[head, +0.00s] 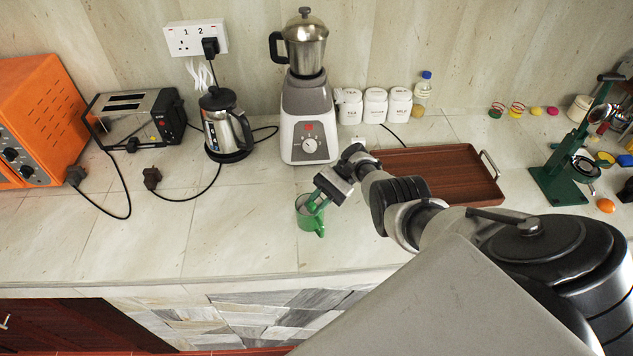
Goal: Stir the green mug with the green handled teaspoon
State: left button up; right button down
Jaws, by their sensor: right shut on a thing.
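The green mug (305,220) stands upright on the stone counter, in front of the mixer grinder. My right gripper (321,194) is just above the mug's rim, on its right side. It is shut on a green piece that reaches down into the mug's mouth, which looks like the handle of the green handled teaspoon (313,203). The spoon's lower end is hidden inside the mug. My left gripper is not in view.
A brown wooden tray (446,165) lies right of the mug, partly behind my right arm. A mixer grinder (307,120), a kettle (226,125) and a toaster (137,118) stand behind. White canisters (375,106) line the wall. Counter left of the mug is clear.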

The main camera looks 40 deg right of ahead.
jog(key=r+p, duration=0.2)
jog(key=s+r+p, duration=0.1)
jog(key=p, duration=0.1)
jog(key=shift+a, duration=0.3)
jog(key=shift+s+d+f+b, duration=0.1)
jog(key=shift+s+b, duration=0.05)
jog(key=shift+b, duration=0.15)
jog(key=shift+s+a+r, duration=0.2)
jog(key=shift+s+r, duration=0.05)
jog(key=shift+r, duration=0.25)
jog(key=shift+s+a+r, duration=0.2)
jog(key=shift+r, duration=0.3)
jog(key=shift+s+r, duration=0.1)
jog(key=shift+r, duration=0.25)
jog(key=r, duration=0.1)
jog(key=s+r, duration=0.1)
jog(key=a+r, duration=0.1)
jog(key=r, duration=0.1)
jog(key=shift+s+a, duration=0.1)
jog(key=shift+s, duration=0.2)
jog(key=shift+r, duration=0.1)
